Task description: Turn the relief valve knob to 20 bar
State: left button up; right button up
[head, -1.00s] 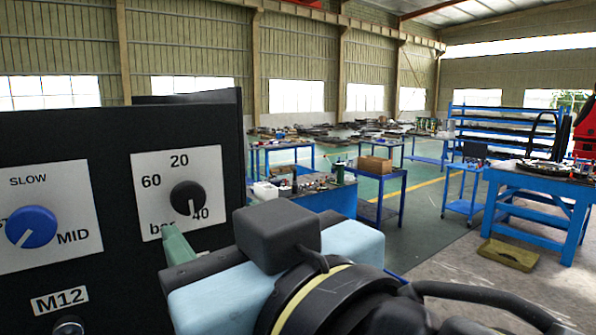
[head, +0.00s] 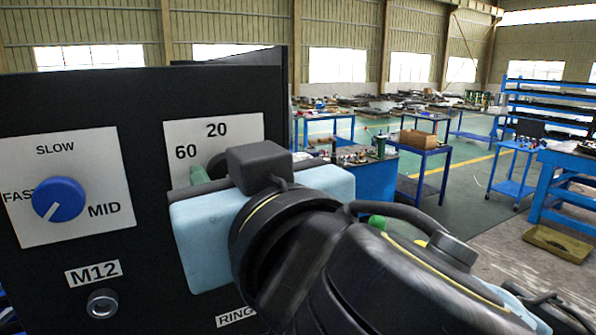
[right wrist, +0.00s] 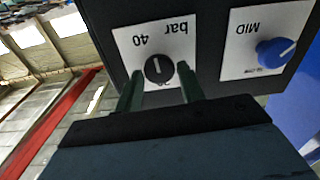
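The relief valve knob (right wrist: 158,68) is black and round, on a white dial plate (head: 253,126) marked 20, 60, 40 and bar. In the right wrist view, upside down, its white pointer line points between 40 and bar, nearer 40. My right gripper (right wrist: 159,76) is open, one green finger on each side of the knob, with a small gap showing on both sides. I cannot tell if the fingertips overlap the knob in depth. In the head view my right gripper (head: 208,172) hides most of the knob and the 40 mark. My left gripper is not in view.
A blue speed knob (head: 58,199) sits on the neighbouring plate to the left, pointing down-left in the head view. Below it are an M12 label (head: 93,272) and a round socket (head: 102,304). Blue workbenches (head: 422,166) stand well behind the black panel.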

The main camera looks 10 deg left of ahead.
jog(key=c, duration=0.5)
jog(key=shift+c, duration=0.2)
jog(key=shift+n, duration=0.4)
jog(key=n, duration=0.6)
jog(key=shift+n+b, duration=0.4)
jog(key=n, duration=0.4)
jog(key=shift+a+f, duration=0.1)
jog(key=shift+f+n+b, duration=0.1)
jog(key=shift+n+b, duration=0.5)
jog(key=shift+n, duration=2.2)
